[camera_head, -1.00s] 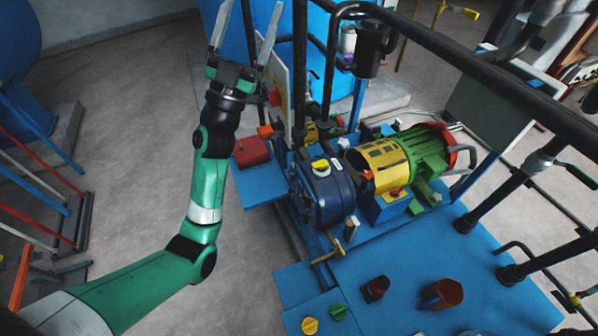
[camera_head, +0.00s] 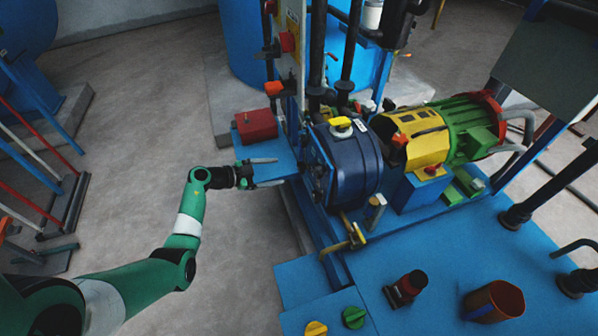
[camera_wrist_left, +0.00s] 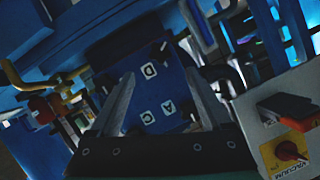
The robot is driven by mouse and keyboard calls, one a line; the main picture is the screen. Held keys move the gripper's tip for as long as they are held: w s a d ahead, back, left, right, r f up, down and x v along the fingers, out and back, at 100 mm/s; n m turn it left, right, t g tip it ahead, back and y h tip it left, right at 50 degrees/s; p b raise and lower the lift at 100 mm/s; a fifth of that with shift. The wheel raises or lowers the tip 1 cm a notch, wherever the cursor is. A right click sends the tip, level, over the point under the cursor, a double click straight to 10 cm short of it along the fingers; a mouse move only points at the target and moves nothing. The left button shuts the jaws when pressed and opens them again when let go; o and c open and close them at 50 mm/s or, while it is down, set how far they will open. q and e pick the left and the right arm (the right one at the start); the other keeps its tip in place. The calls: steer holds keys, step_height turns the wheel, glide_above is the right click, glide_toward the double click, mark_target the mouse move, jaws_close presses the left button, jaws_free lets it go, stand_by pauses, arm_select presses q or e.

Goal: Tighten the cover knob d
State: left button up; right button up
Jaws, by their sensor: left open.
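The blue pump housing (camera_head: 348,165) stands on the blue base, and its flat cover (camera_head: 318,168) faces left toward my left gripper. My left gripper (camera_head: 267,172) is open and empty, its two fingers pointing right at the cover, with a gap between. In the left wrist view the cover (camera_wrist_left: 160,88) lies between and beyond the fingers (camera_wrist_left: 158,80). It carries small white letter labels, and the label D (camera_wrist_left: 150,69) shows near the left finger's tip. Small dark knobs sit on the cover, but which one is knob d is hard to tell. My right gripper is out of view.
A red box (camera_head: 256,125) stands on the blue ledge just behind my left gripper. In the left wrist view a grey switch box (camera_wrist_left: 275,125) with a red-and-black switch and a yellow-and-red knob is close at right. Black pipes (camera_head: 348,60) rise behind the pump.

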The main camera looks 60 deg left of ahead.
mark_target(300, 168)
arm_select(q)
steer(key=b+x, duration=0.6)
steer(key=x, duration=0.3)
steer(key=shift+f, duration=0.15)
steer(key=shift+w, duration=0.5)
jaws_close()
